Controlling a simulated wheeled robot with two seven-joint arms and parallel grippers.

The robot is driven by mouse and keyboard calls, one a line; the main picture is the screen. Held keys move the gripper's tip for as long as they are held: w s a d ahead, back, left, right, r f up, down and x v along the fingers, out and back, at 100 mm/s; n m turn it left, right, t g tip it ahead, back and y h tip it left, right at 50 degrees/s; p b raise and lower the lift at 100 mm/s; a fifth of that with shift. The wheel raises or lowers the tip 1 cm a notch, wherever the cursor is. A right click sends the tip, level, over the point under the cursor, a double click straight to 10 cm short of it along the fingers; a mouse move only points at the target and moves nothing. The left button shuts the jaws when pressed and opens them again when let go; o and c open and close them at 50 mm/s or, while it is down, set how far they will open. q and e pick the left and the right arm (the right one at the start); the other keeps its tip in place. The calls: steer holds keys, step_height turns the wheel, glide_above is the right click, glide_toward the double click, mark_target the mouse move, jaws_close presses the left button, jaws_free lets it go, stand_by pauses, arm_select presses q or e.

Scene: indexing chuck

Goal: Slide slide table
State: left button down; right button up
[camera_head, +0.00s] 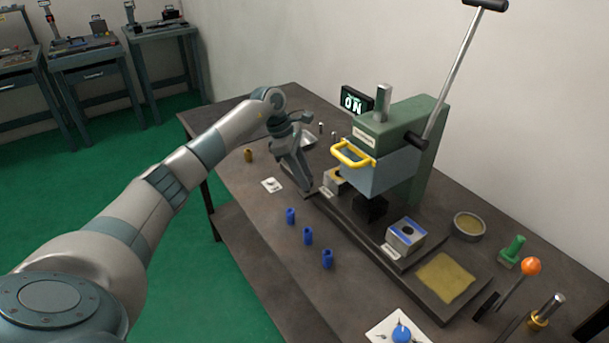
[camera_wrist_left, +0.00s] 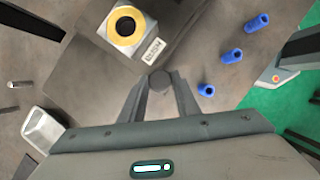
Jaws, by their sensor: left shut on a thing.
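The slide table looks like the long dark plate (camera_head: 345,226) under the green press, bearing a grey block with a yellow ring (camera_head: 336,182) at its far end and a silver-blue block (camera_head: 405,236) nearer. My left gripper (camera_head: 306,188) is at the plate's far left end. In the left wrist view, its fingers (camera_wrist_left: 160,84) are shut on a dark round knob (camera_wrist_left: 160,78) beside the plate's end, and the yellow-ringed block (camera_wrist_left: 127,25) stands just beyond. The fingertips are small and partly hidden in the head view. My right gripper is not in view.
The green press (camera_head: 400,130) with a yellow-handled guard (camera_head: 352,155) and long lever (camera_head: 457,75) stands over the plate. An orange-ball lever (camera_head: 530,267) and green-handled tool (camera_head: 513,250) are at right.

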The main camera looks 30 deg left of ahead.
arm_select(q)
steer(key=s+d+b, duration=0.2)
steer(key=s+d, duration=0.2)
steer(key=d, duration=0.7)
steer(key=shift+s, duration=0.2)
steer(key=c, duration=1.4)
jaws_free()
steer(key=shift+o, duration=0.2)
steer(key=shift+s+d+r, duration=0.1)
steer(key=shift+d, duration=0.1)
steer(key=shift+a, duration=0.2)
